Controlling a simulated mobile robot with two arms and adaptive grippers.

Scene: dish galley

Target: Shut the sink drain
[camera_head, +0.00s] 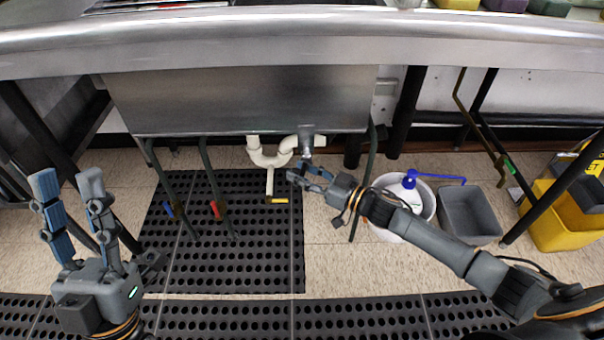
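The underside of the metal sink (240,100) spans the upper middle of the head view. A white curved drain pipe (268,160) hangs below it, with a grey metal fitting (306,142) at its right. A small yellow handle (278,200) shows at the lower end of the white pipe. My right gripper (295,172) appears open and empty, just below the grey fitting and up and right of the yellow handle. I cannot tell if it touches the pipe. My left gripper (68,180) is open and empty, its fingers pointing up, far left of the drain.
A white bucket (422,205) with a blue-topped item, a grey bin (470,215) and a yellow mop bucket (548,220) stand right.

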